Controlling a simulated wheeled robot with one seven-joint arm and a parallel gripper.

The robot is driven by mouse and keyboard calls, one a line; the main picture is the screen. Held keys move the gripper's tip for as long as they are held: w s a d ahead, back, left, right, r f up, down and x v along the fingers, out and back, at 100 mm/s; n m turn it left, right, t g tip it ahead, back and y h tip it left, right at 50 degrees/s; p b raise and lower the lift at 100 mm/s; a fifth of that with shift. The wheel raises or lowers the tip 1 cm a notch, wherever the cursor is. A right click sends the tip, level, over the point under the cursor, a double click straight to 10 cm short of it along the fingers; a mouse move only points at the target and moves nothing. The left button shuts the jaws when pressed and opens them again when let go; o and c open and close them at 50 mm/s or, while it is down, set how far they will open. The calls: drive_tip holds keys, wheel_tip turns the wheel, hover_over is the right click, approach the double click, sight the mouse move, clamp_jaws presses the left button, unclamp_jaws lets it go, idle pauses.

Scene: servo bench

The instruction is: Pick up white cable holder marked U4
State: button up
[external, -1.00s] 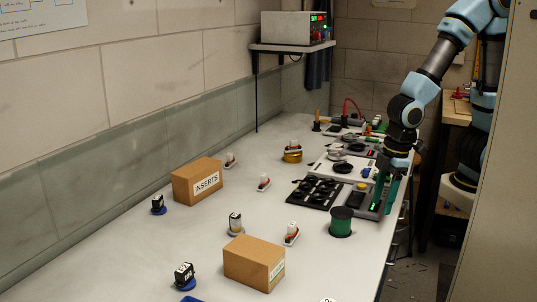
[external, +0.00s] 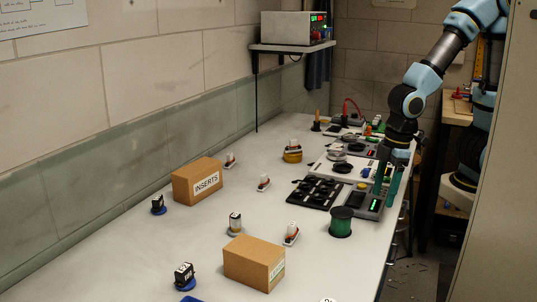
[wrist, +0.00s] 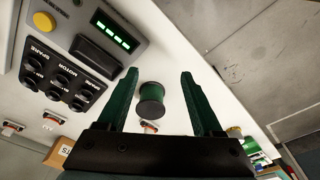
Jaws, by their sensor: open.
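Several small white pieces on reddish bases, which look like cable holders, stand on the bench. In the external view one is beside the front box (external: 291,234), one is mid-bench (external: 264,182), one is behind the rear box (external: 230,160) and one is by a yellow ring (external: 294,144). No U4 mark is readable.
A green spool (external: 341,222) and a grey panel with a green display (external: 376,205) are near my gripper. A black socket tray (external: 316,192) lies left of the panel. Cardboard boxes (external: 254,262) (external: 197,181) stand on the bench.

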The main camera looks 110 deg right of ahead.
drive_tip(key=w+d+r+m+t+h+b, duration=0.1)
drive_tip(key=w+d+m+t, duration=0.15)
drive_tip(key=w+d, duration=0.65)
drive_tip(key=w+d+r+m+t+h, duration=0.1)
drive_tip(key=w+d+t+h, duration=0.15)
drive_tip(key=w+d, duration=0.6)
drive_tip(key=d+m+t+h, duration=0.3)
drive_tip(key=d+t+h, duration=0.15)
drive_tip(key=d, duration=2.35)
approach(232, 155)
drive_tip(key=shift+w+r+g+b, duration=0.1)
drive_tip(key=shift+r+g+b, duration=0.3)
drive_tip(key=shift+r, duration=0.25)
drive_tip(key=shift+f, duration=0.3)
drive_tip(key=shift+w+d+f, duration=0.2)
drive_tip(key=shift+w+d, duration=0.05)
drive_tip(key=p+x, duration=0.1)
drive_tip(key=x, duration=0.3)
drive_tip(key=shift+w+d, duration=0.15)
drive_tip(key=shift+w, duration=0.1)
drive_tip(key=shift+p+x, duration=1.45)
drive_tip(key=shift+x, duration=1.35)
drive_tip(key=shift+w, duration=0.15)
